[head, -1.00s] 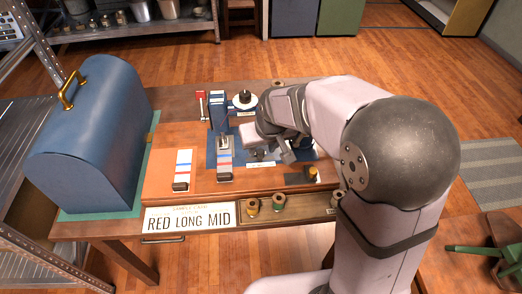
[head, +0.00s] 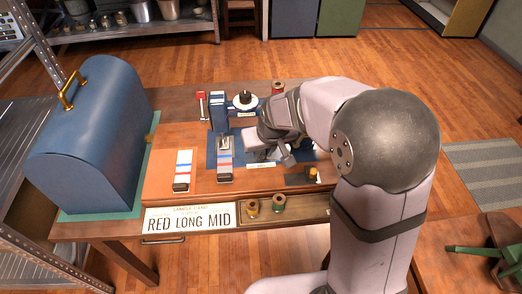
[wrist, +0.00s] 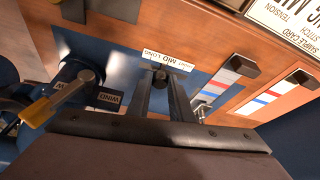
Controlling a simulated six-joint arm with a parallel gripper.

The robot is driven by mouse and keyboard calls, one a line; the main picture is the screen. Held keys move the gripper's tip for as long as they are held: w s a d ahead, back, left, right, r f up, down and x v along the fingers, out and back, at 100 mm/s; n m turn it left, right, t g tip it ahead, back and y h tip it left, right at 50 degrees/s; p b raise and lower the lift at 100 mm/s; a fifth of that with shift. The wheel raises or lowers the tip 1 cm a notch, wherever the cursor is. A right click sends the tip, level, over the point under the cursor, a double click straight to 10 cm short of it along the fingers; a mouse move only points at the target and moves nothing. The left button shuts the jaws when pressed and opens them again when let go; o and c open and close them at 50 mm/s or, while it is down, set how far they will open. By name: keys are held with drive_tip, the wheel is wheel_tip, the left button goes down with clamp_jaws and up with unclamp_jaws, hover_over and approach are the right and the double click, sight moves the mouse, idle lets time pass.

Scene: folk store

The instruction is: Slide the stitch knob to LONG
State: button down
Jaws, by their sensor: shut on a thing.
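The stitch knob is a small dark knob (wrist: 158,77) in the wrist view. It stands beside a white label (wrist: 166,61), upside down there, with MID and LONG legible. My gripper (wrist: 161,84) is shut on the knob, one finger on each side. The mark the knob points at is not clear. In the head view my gripper (head: 287,159) is low over the blue machine bed, and the wrist hides the knob. The white label (head: 260,166) shows just in front. A sample card (head: 188,217) at the table front reads RED LONG MID.
Two striped slider scales (head: 183,170) (head: 225,160) with dark knobs lie to the left. A blue domed case (head: 90,140) stands at far left. A tray (head: 300,211) with thread spools runs along the front. A yellow-tipped lever (wrist: 38,110) is close left in the wrist view.

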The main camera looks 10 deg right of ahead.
sight(273, 160)
drive_tip(key=d, duration=0.2)
drive_tip(key=shift+d, duration=0.35)
drive_tip(key=c, duration=1.6)
unclamp_jaws()
drive_tip(key=shift+d, duration=0.15)
drive_tip(key=v, duration=0.7)
drive_tip(key=shift+s+r+p, duration=0.1)
drive_tip(key=shift+p, duration=0.25)
